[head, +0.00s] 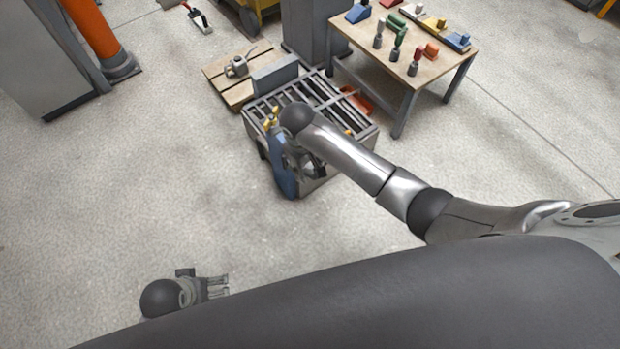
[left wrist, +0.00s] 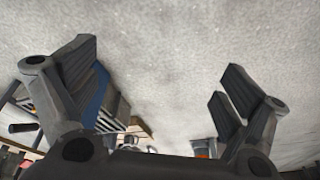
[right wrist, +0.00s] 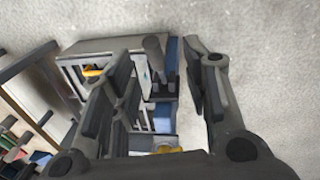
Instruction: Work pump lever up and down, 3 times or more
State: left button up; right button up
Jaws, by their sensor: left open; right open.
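The mould cart (head: 262,118) with its barred grey top stands in the middle of the head view. A blue upright part (head: 284,172) is on its near left side; it also shows in the right wrist view (right wrist: 172,62). A dark grey rod (right wrist: 153,47) beside the blue part looks like the pump lever. My right gripper (head: 312,165) is open at the cart's near side. In the right wrist view its fingers (right wrist: 160,62) lie either side of the rod, with no clear contact visible. My left gripper (head: 224,286) is open and empty over bare floor.
A wooden table (head: 446,62) with colored blocks and handled tools stands behind right. A wooden pallet (head: 235,97) with a grey fitting lies behind the cart. An orange post (head: 92,30) rises at left. The floor on the left and in front is clear.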

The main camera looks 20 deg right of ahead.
aim_at(312, 173)
jog(key=f+b, duration=0.1)
jog(key=f, duration=0.1)
jog(key=w+d+f+b, duration=0.1)
jog(key=f, duration=0.1)
jog(key=f+b, duration=0.1)
jog(key=f, duration=0.2)
jog(key=shift+w+d, duration=0.25)
jog(key=shift+d+f+b, duration=0.1)
jog(key=shift+f+b, duration=0.4)
jog(key=shift+f, duration=0.1)
jog(key=shift+w+f, duration=0.1)
jog(key=shift+f, duration=0.4)
pick_arm(q)
jog(key=w+v, duration=0.1)
jog(key=v, duration=0.8)
jog(key=shift+r+t, duration=0.15)
jog(key=shift+t, duration=0.15)
jog(key=shift+s+a, duration=0.1)
pick_arm(e)
jog(key=shift+d, duration=0.1)
grip_shut()
